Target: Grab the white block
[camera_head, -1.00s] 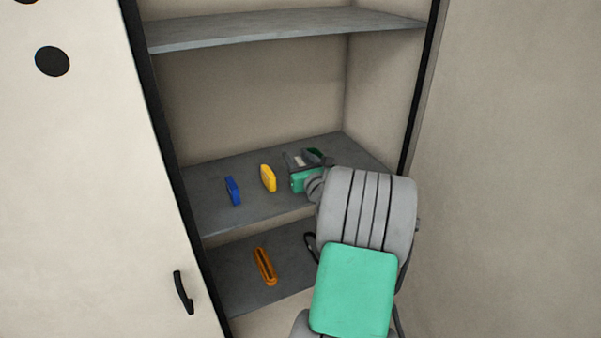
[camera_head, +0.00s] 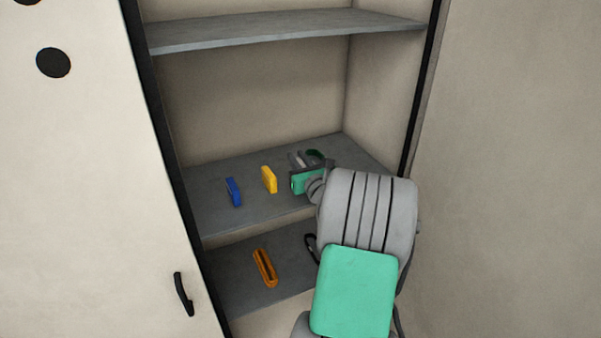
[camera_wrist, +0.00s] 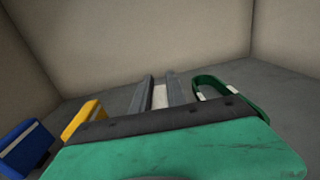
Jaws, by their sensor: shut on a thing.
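The white block (camera_wrist: 160,97) is between the two grey fingers of my gripper (camera_wrist: 160,90) in the wrist view, with a finger close along each side. My gripper is shut on it. In the head view my gripper (camera_head: 299,160) reaches over the middle shelf, and only a small pale bit of the block shows there. The block's lower part is hidden behind the green and black gripper body, so I cannot tell whether it touches the shelf.
On the middle shelf (camera_head: 215,212), a yellow block (camera_head: 269,180) and a blue block (camera_head: 233,191) stand left of my gripper. A dark green ring-shaped thing (camera_wrist: 228,92) is close on the right. An orange holder (camera_head: 264,267) lies on the lower shelf. The cabinet's right wall is near.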

